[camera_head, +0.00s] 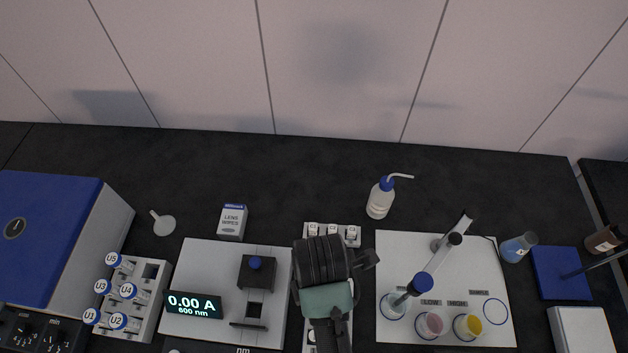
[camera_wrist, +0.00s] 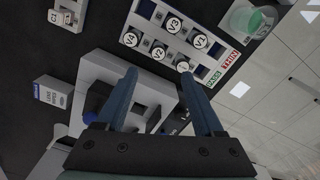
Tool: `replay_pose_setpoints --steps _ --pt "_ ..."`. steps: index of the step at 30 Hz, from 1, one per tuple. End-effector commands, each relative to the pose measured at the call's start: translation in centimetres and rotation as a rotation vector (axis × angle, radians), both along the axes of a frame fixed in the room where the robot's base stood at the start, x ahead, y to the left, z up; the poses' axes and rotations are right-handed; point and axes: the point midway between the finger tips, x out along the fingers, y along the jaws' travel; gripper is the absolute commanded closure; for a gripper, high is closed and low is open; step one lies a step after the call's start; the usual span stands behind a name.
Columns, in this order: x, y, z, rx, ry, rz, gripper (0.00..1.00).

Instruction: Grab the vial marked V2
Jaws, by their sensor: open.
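The vial marked V2 (camera_wrist: 158,52) stands in a white rack (camera_wrist: 146,12) in the wrist view, its round white cap facing the camera. Vials V4 (camera_wrist: 130,38), V3 (camera_wrist: 173,25) and V1 (camera_wrist: 200,40) stand around it, and another vial (camera_wrist: 183,66) with an unclear label stands beside it. My gripper (camera_wrist: 158,76) is open and empty, its two blue-grey fingers apart. In the picture its fingertips lie just below V2, and V2 is not between them.
A grey instrument (camera_head: 205,258) with a lit display stands left of my arm. A rack (camera_head: 152,300) of U-marked vials is further left. A lens wipes box (camera_head: 232,222) and wash bottle (camera_head: 380,200) stand behind. A white board (camera_head: 395,250) with cups lies right.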

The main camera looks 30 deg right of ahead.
Motion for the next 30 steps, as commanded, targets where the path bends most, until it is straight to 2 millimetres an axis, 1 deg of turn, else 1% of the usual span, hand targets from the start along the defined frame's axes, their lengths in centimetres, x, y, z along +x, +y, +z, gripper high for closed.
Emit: replay_pose_setpoints --steps 1,3,6,9,17,25,30 --pt "-0.2 0.1 -1.0 0.002 0.007 0.0 0.3" --pt "-0.2 0.1 -2.5 0.002 0.006 -0.001 0.3" --pt "-0.1 0.0 -4.3 0.001 0.004 -0.002 0.3" --pt "0.0 0.0 -5.5 0.0 0.0 -0.002 0.3" --pt "0.1 0.0 -7.0 0.0 -0.002 -0.002 0.3" --pt "0.3 0.0 -10.3 0.0 -0.001 -0.002 0.3" --pt "0.4 0.0 -11.4 -0.002 -0.003 -0.002 0.3"
